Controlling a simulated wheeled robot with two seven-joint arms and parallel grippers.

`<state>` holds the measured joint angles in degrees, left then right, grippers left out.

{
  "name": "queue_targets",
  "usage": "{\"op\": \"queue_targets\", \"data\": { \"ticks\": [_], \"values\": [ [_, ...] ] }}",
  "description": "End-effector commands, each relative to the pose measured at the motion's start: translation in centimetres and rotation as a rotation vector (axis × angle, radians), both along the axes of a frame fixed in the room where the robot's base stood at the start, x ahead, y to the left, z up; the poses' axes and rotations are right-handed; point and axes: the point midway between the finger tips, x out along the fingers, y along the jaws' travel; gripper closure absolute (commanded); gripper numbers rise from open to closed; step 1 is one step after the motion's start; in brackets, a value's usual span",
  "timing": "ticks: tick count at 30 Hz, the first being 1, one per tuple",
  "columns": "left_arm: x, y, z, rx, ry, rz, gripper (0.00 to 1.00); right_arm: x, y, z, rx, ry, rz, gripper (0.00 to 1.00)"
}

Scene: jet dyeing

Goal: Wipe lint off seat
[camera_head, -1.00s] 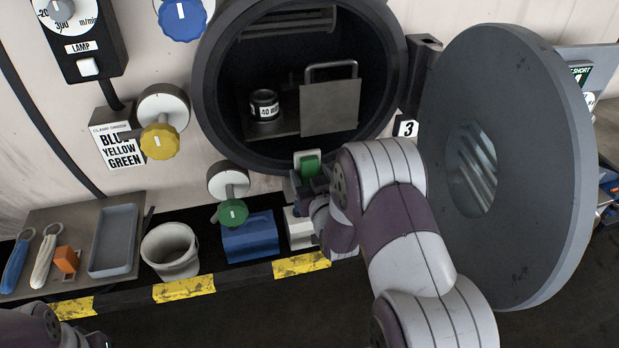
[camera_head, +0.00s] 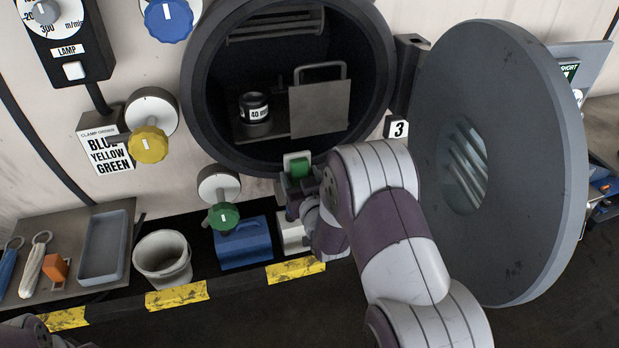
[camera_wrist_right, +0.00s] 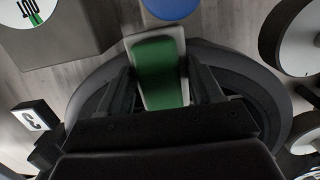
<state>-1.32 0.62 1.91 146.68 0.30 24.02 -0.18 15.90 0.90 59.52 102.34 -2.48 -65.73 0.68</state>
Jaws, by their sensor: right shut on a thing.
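My right gripper (camera_head: 305,190) is shut on a green and white pad (camera_head: 298,166). The pad also shows in the right wrist view (camera_wrist_right: 158,72), between the two dark fingers. It is at the lower front rim of the round vessel opening, the seat (camera_head: 222,158); I cannot tell whether it touches. Lint is too small to make out. The round grey door (camera_head: 535,160) is swung open to the right. Part of my left arm shows at the bottom left corner, and its fingers cannot be made out.
Inside the vessel are a dark labelled jar (camera_head: 255,108) and a metal plate with a handle (camera_head: 320,108). Below stand a white bucket (camera_head: 163,262), a blue block (camera_head: 243,247) and a grey tray (camera_head: 103,250). A green-knobbed valve (camera_head: 223,215) is left of my right gripper.

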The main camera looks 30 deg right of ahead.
Motion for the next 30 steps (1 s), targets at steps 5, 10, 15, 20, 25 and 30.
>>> {"op": "queue_targets", "data": {
  "ticks": [5, 10, 15, 20, 25, 30],
  "values": [
    [0.0, 0.0, 0.0, 0.000, 0.000, 0.000, 0.62, 0.2, 0.1, 0.3, -0.002, -0.008, 0.003, 0.59],
    [0.0, 0.0, 0.3, 0.000, 0.000, 0.000, 0.62, -0.8, 0.3, 0.4, -0.002, -0.007, 0.003, 0.59],
    [0.0, 0.0, 0.8, 0.000, 0.000, 0.000, 0.62, -3.2, 0.8, 0.4, -0.002, -0.005, 0.002, 0.59],
    [0.0, 0.0, 1.0, 0.000, 0.000, 0.000, 0.62, -5.1, 1.2, 0.2, -0.001, -0.003, 0.002, 0.59],
    [0.0, 0.0, 1.1, 0.000, 0.000, 0.000, 0.62, -5.8, 1.4, 0.1, -0.002, -0.004, 0.002, 0.59],
    [0.0, 0.0, 1.0, 0.000, 0.000, 0.000, 0.62, -5.8, 1.4, 0.1, -0.002, -0.004, 0.002, 0.59]
  ]
}}
